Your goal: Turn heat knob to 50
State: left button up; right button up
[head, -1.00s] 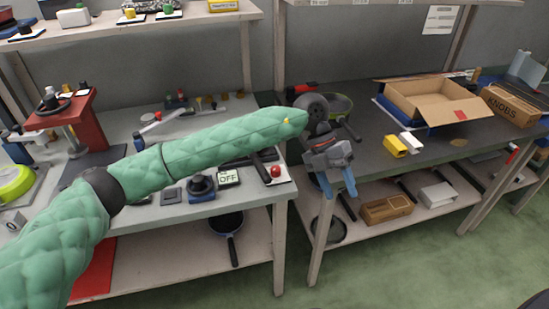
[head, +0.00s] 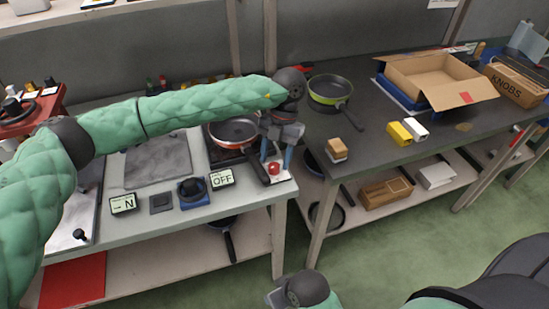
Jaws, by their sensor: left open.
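A black knob on a blue base (head: 193,190) sits at the front of the left bench. Beside it on the right is a small display reading OFF (head: 221,178). I take this knob to be the heat knob, but its scale is too small to read. My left gripper (head: 277,156) is open and empty, its blue fingertips pointing down above the red button (head: 274,168) at the bench's right end. It is to the right of the knob and apart from it. Part of my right gripper (head: 278,297) shows at the bottom edge; its fingers are not clear.
A red pan (head: 233,130) sits on the left bench, its black handle reaching toward my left gripper. Another display (head: 123,204) stands left of the knob. The right bench holds a green pan (head: 330,90), a cardboard box (head: 440,80) and small yellow and white blocks.

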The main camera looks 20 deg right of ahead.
pick_arm(q)
jog(key=shift+s+a+f, duration=0.2)
jog(key=shift+s+f, duration=0.1)
jog(key=shift+f, duration=0.5)
pick_arm(e)
jog(key=shift+s+d+r, duration=0.2)
jog(key=shift+d+r, duration=0.05)
jog(key=shift+d, duration=0.1)
pick_arm(q)
jog(key=shift+c, duration=0.2)
